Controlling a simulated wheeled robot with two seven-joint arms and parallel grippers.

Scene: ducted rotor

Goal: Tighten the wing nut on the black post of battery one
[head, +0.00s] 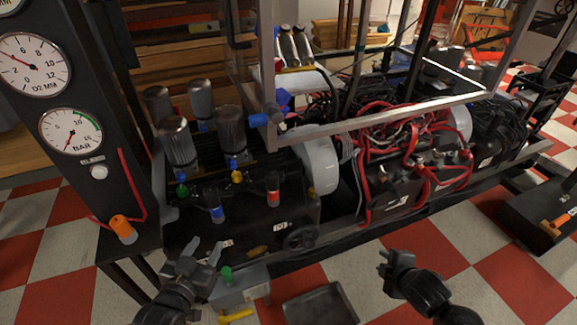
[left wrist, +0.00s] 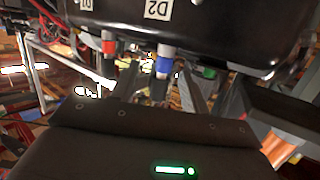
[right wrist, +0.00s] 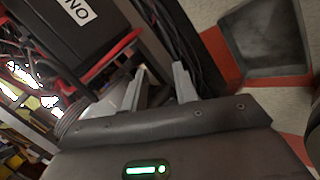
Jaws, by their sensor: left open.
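A black battery (head: 385,192) with a small white label sits in the frame among red cables in the head view. A black box with a partly cut-off label reading "NO" fills the upper left of the right wrist view (right wrist: 60,35); I cannot tell surely that it is battery one. The posts and wing nut are too small or hidden to make out. My right gripper (head: 383,267) is in front of and below the battery, apart from it. Its fingers (right wrist: 160,75) are spread and empty. My left gripper (head: 205,255) is open and empty before the black manifold at left.
The black manifold (head: 262,225) carries coloured valves and grey cylinders. A gauge panel (head: 75,100) stands at left. A metal rail (head: 430,205) runs along the front of the machine. A grey tray (head: 320,305) lies low in front.

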